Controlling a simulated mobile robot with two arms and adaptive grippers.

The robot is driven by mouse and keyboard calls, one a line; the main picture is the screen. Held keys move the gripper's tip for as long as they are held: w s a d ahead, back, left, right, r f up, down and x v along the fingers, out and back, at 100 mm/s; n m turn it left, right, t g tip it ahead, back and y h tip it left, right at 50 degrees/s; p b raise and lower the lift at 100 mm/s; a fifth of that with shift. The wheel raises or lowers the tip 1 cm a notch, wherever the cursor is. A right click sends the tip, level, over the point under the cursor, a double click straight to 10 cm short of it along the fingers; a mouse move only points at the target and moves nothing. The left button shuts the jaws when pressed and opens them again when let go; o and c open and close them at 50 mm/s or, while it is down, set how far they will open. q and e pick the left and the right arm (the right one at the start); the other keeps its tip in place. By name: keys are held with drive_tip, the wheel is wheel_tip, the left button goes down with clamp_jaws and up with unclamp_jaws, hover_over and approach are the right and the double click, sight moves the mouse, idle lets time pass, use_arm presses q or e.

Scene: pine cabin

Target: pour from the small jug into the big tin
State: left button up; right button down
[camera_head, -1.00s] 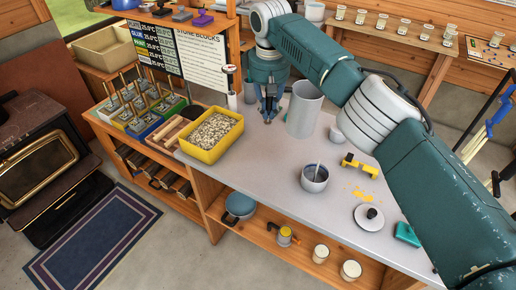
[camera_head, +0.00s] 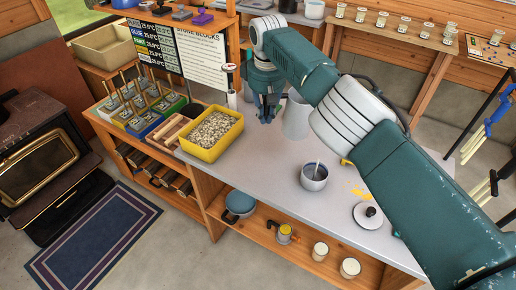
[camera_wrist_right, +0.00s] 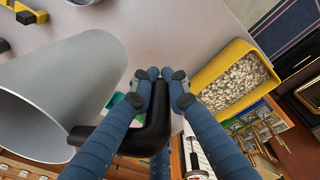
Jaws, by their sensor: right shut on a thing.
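A tall grey cylindrical vessel with a black handle, which I take for the jug, stands on the grey worktop, partly hidden by my right arm (camera_head: 295,118). In the right wrist view the vessel (camera_wrist_right: 90,75) fills the left side, with its round end at the far left. My right gripper (camera_head: 267,112) is beside it, its blue fingers (camera_wrist_right: 160,80) shut on the black handle (camera_wrist_right: 150,135). I cannot tell what is inside. A blue-grey pot (camera_head: 314,183) with a stick in it stands nearer on the worktop. I cannot tell which vessel is the big tin. My left gripper is out of view.
A yellow bin of pale pebbles (camera_head: 238,133) stands close left of the gripper. A lid with a black knob (camera_head: 360,219) and yellow bits (camera_head: 361,193) lie to the right. The worktop's front middle (camera_head: 260,170) is clear.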

drive_tip(key=shift+a+f, duration=0.2)
drive_tip(key=shift+f, duration=0.1)
drive_tip(key=shift+w+f+n, duration=0.1)
drive_tip(key=shift+f+n, duration=0.2)
drive_tip(key=shift+f, duration=0.3)
drive_tip(key=shift+a+f, duration=0.2)
drive_tip(key=shift+f, duration=0.15)
drive_tip(key=shift+s+a+f+n+y+p, duration=0.15)
drive_tip(key=shift+s+a+f+n, duration=0.3)
drive_tip(key=shift+f, duration=0.95)
drive_tip(key=shift+s+a+f+n+y+p, duration=0.1)
drive_tip(key=shift+s+f+n+p, duration=0.15)
drive_tip(key=shift+s+f, duration=0.8)
drive_tip(key=shift+s+a+f+n+y+p, duration=0.15)
drive_tip(key=shift+a+f+n, duration=0.2)
drive_tip(key=shift+f, duration=1.45)
